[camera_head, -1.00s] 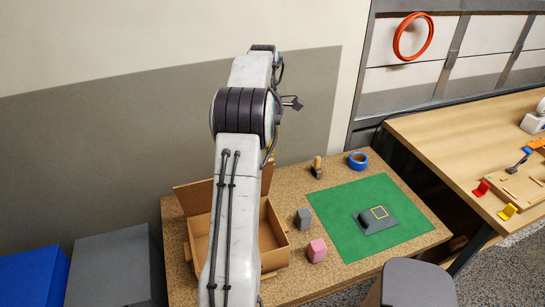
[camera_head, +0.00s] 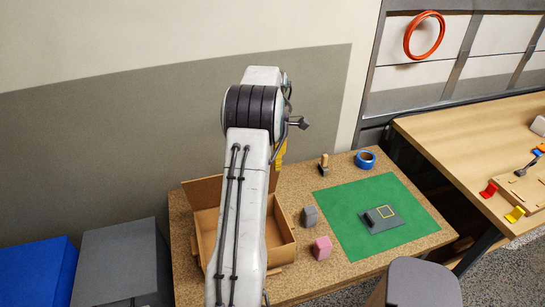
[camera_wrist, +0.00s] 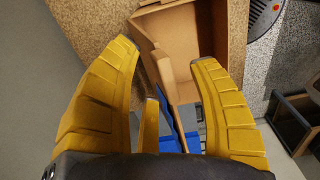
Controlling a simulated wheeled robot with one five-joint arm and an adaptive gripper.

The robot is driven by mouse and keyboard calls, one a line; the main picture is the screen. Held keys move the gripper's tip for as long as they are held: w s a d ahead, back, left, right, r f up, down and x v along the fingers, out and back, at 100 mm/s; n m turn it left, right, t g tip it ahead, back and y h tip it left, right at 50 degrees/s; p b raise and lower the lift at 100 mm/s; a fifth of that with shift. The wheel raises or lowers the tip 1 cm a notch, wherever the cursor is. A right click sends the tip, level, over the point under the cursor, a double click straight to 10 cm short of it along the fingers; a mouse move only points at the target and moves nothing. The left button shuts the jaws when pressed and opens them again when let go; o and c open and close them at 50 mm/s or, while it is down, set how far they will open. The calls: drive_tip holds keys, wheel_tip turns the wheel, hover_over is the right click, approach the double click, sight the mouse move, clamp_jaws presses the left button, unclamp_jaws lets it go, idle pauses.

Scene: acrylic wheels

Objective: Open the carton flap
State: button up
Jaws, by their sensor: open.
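The brown cardboard carton (camera_head: 282,256) stands on the left part of the speckled table, and my arm hides its middle. Its top looks at least partly open, and a flap (camera_head: 202,191) stands up along its back left edge. In the wrist view the carton (camera_wrist: 185,32) lies beyond and between my fingertips, with its inside showing. My gripper (camera_wrist: 165,55) has its yellow fingers spread wide and nothing between them. In the head view only a bit of yellow shows behind my arm. I cannot tell whether a finger touches the carton.
A grey block (camera_head: 310,217) and a pink block (camera_head: 322,249) stand right of the carton. Grey (camera_head: 125,262) and blue (camera_head: 38,270) boxes stand left.

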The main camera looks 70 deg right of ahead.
clamp_jaws()
idle(0.3)
drive_tip(key=shift+w, duration=0.1)
